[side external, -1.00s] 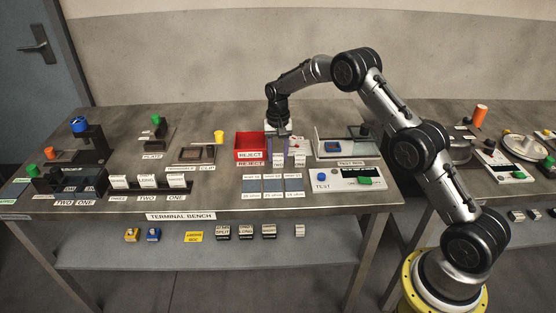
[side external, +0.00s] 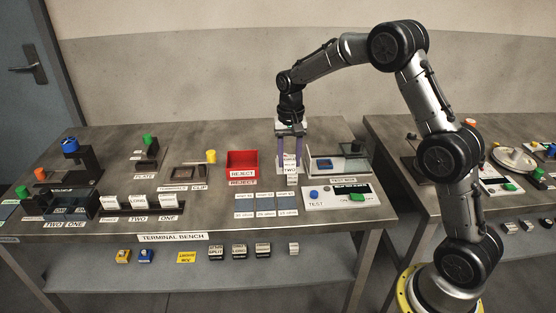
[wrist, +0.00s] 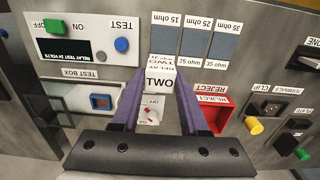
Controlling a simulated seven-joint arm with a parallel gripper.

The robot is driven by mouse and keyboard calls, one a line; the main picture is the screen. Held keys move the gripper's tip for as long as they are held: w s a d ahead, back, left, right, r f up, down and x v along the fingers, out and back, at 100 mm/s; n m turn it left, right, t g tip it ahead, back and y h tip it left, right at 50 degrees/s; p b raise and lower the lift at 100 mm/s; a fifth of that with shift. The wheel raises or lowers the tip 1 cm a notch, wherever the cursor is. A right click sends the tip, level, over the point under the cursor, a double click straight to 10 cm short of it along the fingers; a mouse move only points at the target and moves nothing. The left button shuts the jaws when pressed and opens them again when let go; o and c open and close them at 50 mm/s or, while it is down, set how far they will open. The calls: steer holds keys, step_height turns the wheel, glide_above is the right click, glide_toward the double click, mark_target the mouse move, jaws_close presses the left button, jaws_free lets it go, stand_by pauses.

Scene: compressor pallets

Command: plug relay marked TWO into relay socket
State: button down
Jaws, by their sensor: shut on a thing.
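In the side view my gripper (side external: 290,155) points down, shut on the relay (side external: 290,168), just right of the red reject bin. The relay looks close over its bench label; the gap below it cannot be judged. A blue-rimmed square recess (wrist: 100,101) sits in the test box, left of the relay in the wrist view. I cannot read whether it is the relay socket.
The red reject bin (side external: 242,160) stands left of my gripper, and the test box (side external: 340,166) close on its right. The test panel (side external: 335,195) and grey ohm pads (side external: 265,202) lie in front. Holders with relays and blocks fill the bench's left side.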

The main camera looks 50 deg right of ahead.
steer(key=s+d+r, duration=0.3)
steer(key=s+d, duration=0.8)
steer(key=d, duration=0.1)
steer(key=w+d+f, duration=0.2)
steer(key=w, duration=0.1)
steer(key=w+d+f, duration=0.5)
steer(key=w+f, duration=0.1)
steer(key=w, duration=0.1)
steer(key=shift+w+d, duration=0.1)
steer(key=shift+d, duration=0.25)
steer(key=shift+w+d+f, duration=0.4)
steer(key=shift+w+f, duration=0.25)
steer(key=shift+f, duration=1.6)
steer(key=shift+f, duration=0.15)
steer(key=shift+c, duration=2.1)
jaws_free()
steer(key=shift+f, duration=0.1)
